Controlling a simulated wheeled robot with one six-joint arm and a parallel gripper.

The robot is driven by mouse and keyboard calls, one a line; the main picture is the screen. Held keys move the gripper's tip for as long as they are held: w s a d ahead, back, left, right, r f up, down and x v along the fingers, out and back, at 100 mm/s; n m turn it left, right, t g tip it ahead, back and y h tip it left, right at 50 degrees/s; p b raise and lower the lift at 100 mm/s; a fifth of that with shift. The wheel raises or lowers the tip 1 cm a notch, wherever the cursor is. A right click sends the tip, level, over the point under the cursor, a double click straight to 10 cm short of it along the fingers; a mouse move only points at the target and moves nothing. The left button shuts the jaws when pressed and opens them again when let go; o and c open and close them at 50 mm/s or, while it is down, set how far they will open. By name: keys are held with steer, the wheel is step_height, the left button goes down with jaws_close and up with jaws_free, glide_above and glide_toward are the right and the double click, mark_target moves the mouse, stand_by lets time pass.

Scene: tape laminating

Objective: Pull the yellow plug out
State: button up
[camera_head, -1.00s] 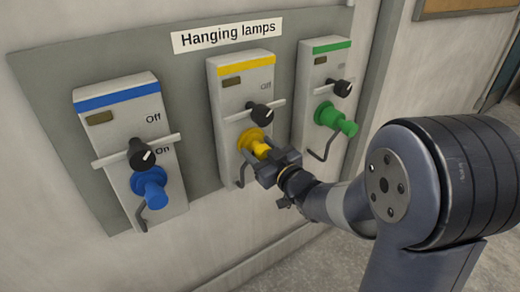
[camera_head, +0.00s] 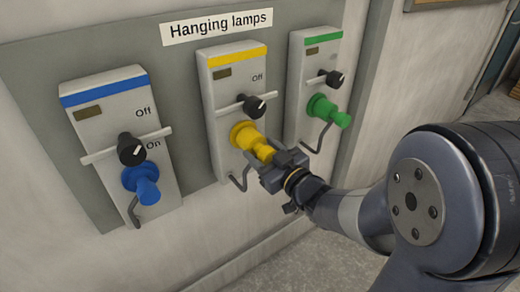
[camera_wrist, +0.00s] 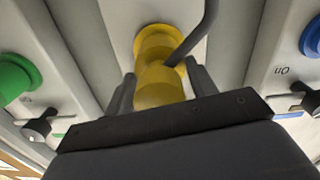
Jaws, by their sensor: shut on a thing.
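The yellow plug (camera_head: 260,149) sticks out from the yellow round socket (camera_head: 241,134) on the middle switch box. My gripper (camera_head: 270,160) is shut on the plug's outer end. In the wrist view the yellow plug (camera_wrist: 160,88) lies between the two dark fingers of my gripper (camera_wrist: 162,80), with the yellow socket ring (camera_wrist: 150,36) just beyond it. I cannot tell whether plug and socket are parted. The yellow box's black knob (camera_head: 254,106) sits above the plug.
The blue plug (camera_head: 145,185) and its box stand to the left, the green plug (camera_head: 328,110) and its box to the right. Grey bent hooks hang below the sockets; one (camera_wrist: 200,35) passes close to the yellow plug. The space in front of the wall is free.

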steer(key=shift+f, duration=0.1)
steer(key=o, duration=1.1)
steer(key=shift+s+d, duration=0.15)
steer(key=shift+c, duration=0.2)
steer(key=v, duration=1)
steer(key=shift+s+d, duration=0.25)
steer(key=shift+s, duration=0.1)
steer(key=shift+w, duration=0.1)
steer(key=x, duration=1.2)
steer(key=shift+a, duration=0.1)
